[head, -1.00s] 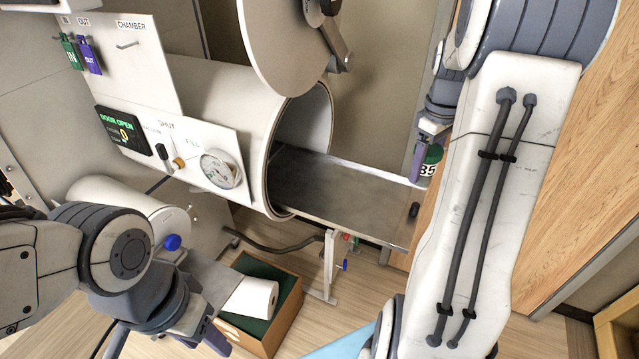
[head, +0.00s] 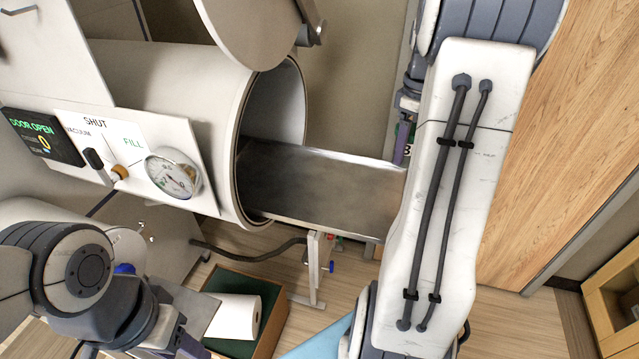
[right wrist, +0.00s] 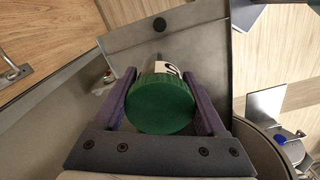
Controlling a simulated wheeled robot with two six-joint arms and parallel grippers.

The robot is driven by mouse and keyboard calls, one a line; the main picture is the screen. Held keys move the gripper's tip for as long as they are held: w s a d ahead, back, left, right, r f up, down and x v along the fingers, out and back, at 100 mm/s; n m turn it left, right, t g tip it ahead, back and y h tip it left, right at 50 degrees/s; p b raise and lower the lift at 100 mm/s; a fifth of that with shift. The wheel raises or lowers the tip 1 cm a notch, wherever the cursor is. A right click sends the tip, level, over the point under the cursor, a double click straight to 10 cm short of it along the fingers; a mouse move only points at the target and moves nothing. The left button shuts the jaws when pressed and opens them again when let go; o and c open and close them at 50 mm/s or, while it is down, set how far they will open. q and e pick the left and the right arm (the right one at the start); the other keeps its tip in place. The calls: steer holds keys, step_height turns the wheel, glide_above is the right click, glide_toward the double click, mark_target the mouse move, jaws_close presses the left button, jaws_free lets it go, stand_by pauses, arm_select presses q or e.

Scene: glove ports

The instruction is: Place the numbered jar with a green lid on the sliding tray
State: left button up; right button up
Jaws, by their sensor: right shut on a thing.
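The jar with a green lid (right wrist: 160,104) is between the purple fingers of my right gripper (right wrist: 160,105), which is shut on it. Its white label with dark print shows only in part, and I cannot read the full number. In the head view my right gripper (head: 402,140) is at the tray's right end, and my forearm hides most of the jar. The sliding tray (head: 320,195), a grey metal plate, extends from the chamber mouth; its end (right wrist: 190,45) lies beyond the jar in the right wrist view. I cannot tell whether the jar touches it. My left gripper (head: 190,343) is low at the left, its fingertips unclear.
The round chamber door (head: 258,28) stands open above the tray. A gauge (head: 172,174) and a "DOOR OPEN" display (head: 40,137) are on the left panel. A green-lined box (head: 268,305) with a white roll (head: 236,315) sits on the floor below.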

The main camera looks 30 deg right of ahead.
steer(key=w+a+f+p, duration=0.1)
steer(key=w+a+f, duration=0.1)
steer(key=w+a+f+p, duration=0.1)
steer(key=w+a+f, duration=0.1)
steer(key=w+a, duration=0.1)
steer(key=w+a+f+p, duration=0.2)
steer(key=a, duration=0.1)
steer(key=shift+w+a+f, duration=0.15)
steer(key=shift+w+a, duration=0.05)
steer(key=shift+w, duration=0.05)
steer(key=shift+w+a+f, duration=0.1)
steer(key=shift+f, duration=0.1)
step_height(320, 180, down, 3)
steer(key=shift+f+p, duration=0.1)
steer(key=shift+p, duration=1)
steer(key=shift+f, duration=0.3)
steer(key=shift+f, duration=0.1)
steer(key=shift+f, duration=0.1)
steer(key=o, duration=1.4)
steer(key=shift+c, duration=0.2)
